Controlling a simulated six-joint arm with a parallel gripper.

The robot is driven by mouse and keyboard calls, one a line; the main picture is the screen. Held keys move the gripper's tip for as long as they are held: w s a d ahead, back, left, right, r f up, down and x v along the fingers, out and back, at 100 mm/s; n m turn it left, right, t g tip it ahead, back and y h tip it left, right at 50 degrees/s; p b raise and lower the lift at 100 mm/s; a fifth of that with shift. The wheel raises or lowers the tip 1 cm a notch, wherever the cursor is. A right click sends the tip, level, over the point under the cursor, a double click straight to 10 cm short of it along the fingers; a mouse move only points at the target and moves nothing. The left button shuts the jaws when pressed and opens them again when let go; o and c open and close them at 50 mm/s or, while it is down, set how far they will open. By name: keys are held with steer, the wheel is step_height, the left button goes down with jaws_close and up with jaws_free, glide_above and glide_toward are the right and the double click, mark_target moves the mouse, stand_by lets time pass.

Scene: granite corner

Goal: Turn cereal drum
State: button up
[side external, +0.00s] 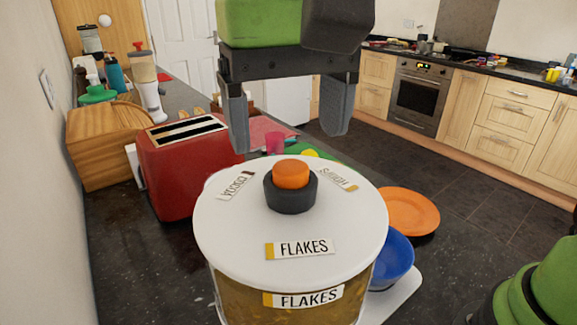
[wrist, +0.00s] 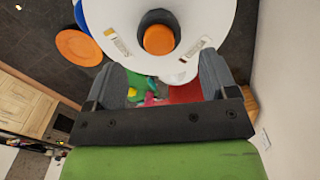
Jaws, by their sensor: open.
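The cereal drum (side external: 225,245) stands on the dark counter. It has a round white lid with labels around it. The front lid label reads FLAKES, matching a FLAKES label on the drum's wall below it; two more lid labels sit at the back left and back right. An orange knob (side external: 290,174) in a dark collar rises from the lid's middle; it also shows in the wrist view (wrist: 159,40). My gripper (side external: 293,140) is open and empty, fingers pointing down, above and behind the knob. In the wrist view its fingers (wrist: 165,75) are apart, with the knob beyond them.
A red toaster (side external: 185,170) and a wooden bread bin (side external: 110,148) stand to the left. An orange plate (side external: 408,212) and a blue bowl (side external: 393,257) lie right of the drum. A pink cup (side external: 275,143) stands behind. A green rounded object (side external: 545,285) is at lower right.

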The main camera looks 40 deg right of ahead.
mark_target(288, 162)
steer(key=shift+f, duration=2.7)
steer(key=c, duration=1.3)
